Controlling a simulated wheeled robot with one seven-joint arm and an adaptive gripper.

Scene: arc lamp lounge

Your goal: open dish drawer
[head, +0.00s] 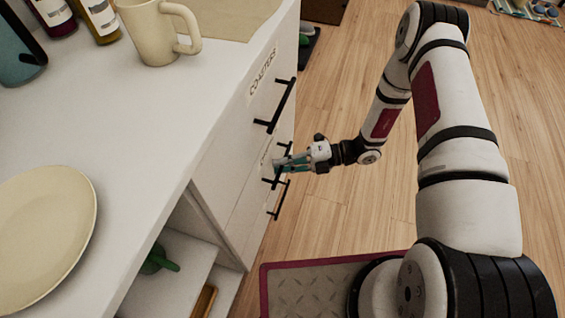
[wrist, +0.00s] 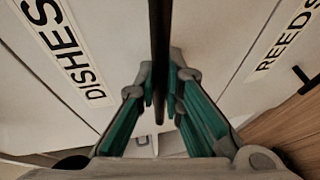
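The dish drawer (wrist: 30,95) has a white front with a "DISHES" label (wrist: 66,45), seen at the left of the wrist view. Its black bar handle (wrist: 159,30) runs down the middle of that view. My gripper (wrist: 161,82) has its teal-padded fingers on either side of the handle, closed in close against it. In the head view my gripper (head: 279,163) is at the cabinet front, at the handle below the top drawer. The fingers partly hide that handle there. The drawer front looks flush with the cabinet.
A "COASTERS" drawer handle (head: 275,106) sticks out above my gripper, and another handle (head: 278,200) is below. A "REEDS" label (wrist: 285,45) shows at right in the wrist view. The countertop holds a mug (head: 155,32) and plate (head: 45,235).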

